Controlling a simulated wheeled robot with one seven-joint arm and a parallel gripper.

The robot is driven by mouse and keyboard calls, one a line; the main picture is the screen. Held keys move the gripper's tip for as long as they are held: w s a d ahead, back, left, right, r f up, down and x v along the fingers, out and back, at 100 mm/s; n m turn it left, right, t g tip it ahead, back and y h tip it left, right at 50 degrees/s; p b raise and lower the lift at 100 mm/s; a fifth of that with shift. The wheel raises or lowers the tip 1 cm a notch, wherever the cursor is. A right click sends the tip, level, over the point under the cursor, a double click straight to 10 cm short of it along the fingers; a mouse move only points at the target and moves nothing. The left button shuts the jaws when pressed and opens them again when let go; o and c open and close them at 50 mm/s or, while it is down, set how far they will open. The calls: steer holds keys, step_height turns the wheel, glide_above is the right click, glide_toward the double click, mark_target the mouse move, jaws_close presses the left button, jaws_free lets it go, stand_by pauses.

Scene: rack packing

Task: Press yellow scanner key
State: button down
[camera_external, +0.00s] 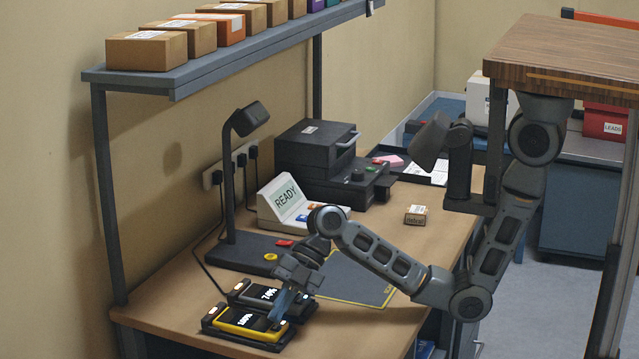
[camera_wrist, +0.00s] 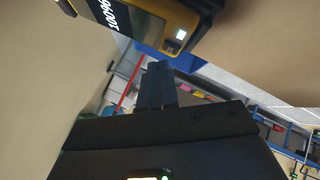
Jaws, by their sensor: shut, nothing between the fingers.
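The yellow-edged scanner (camera_external: 240,329) lies in a dark cradle at the desk's front left, its screen reading 100%. In the wrist view the yellow scanner (camera_wrist: 172,14) is at the top, with a small white lit key (camera_wrist: 181,34) near its end. My gripper (camera_external: 277,317) is shut and empty, pointing down by the scanner's right end. In the wrist view its fingertips (camera_wrist: 160,66) are just below the scanner, seemingly apart from it. I cannot tell the exact gap. The fingers cover part of the scanner's right end in the outside view.
A grey scanner (camera_external: 258,297) reading 74% sits just behind. A lamp base (camera_external: 237,256) with a yellow ring and a red button stands beyond it. A READY display (camera_external: 284,199), a black machine (camera_external: 316,150) and a small box (camera_external: 415,215) are farther back.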

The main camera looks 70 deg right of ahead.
mark_target(278, 333)
step_height(278, 333, up, 6)
steer(key=p, duration=0.4)
stand_by(0.4)
